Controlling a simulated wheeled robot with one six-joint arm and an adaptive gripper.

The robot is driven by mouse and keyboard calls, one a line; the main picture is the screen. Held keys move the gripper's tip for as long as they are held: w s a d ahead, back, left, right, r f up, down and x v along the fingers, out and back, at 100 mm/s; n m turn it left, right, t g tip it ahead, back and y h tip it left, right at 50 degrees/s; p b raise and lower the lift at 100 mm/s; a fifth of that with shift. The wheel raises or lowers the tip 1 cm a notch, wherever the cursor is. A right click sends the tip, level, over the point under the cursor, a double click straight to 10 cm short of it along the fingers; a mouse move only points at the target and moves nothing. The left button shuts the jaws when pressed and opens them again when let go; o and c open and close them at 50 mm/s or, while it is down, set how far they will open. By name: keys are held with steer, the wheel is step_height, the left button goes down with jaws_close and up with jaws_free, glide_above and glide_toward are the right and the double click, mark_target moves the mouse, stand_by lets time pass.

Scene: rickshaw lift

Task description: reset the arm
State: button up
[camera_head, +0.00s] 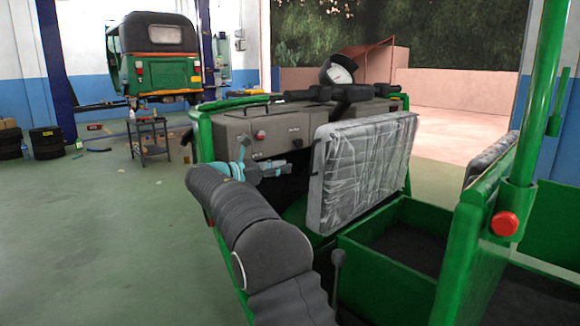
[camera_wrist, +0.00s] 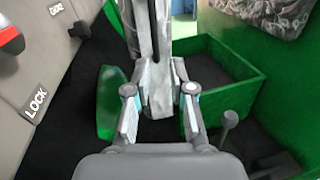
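My gripper (camera_head: 296,167) is at the end of my dark arm, just in front of the vehicle's grey dashboard (camera_head: 285,134), beside the grey seat backrest (camera_head: 362,170). In the wrist view the two fingers of my gripper (camera_wrist: 162,72) stand apart, one on each side of a grey post (camera_wrist: 160,45). I see nothing clearly clamped, and I cannot tell whether the fingertips touch the post. In the wrist view the dashboard (camera_wrist: 45,75) bears a "LOCK" label and a red knob.
The vehicle's green frame (camera_head: 480,230) and green bin (camera_head: 385,262) stand at the right. A dark lever (camera_head: 337,270) rises near the bin; it also shows in the wrist view (camera_wrist: 228,125). A green rickshaw (camera_head: 158,60) and small table (camera_head: 149,128) stand behind.

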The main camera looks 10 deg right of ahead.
steer(key=shift+a, duration=0.1)
stand_by(0.3)
step_height(320, 180, down, 11)
steer(key=a+m+y, duration=0.1)
steer(key=m+y, duration=0.2)
steer(key=y, duration=0.1)
steer(key=s+f+m+g+y, duration=0.2)
steer(key=s+f+m+y, duration=0.2)
steer(key=s+f, duration=0.4)
steer(key=s+r+m+t+y, duration=0.1)
steer(key=s+m+y, duration=0.3)
steer(key=s, duration=1.6)
steer(key=s+r+m+t+y, duration=0.1)
steer(key=s+m+y, duration=0.4)
steer(key=s, duration=1.5)
steer(key=shift+s+d+r+m, duration=0.2)
steer(key=shift+d+r+m, duration=0.15)
steer(key=shift+m, duration=1.85)
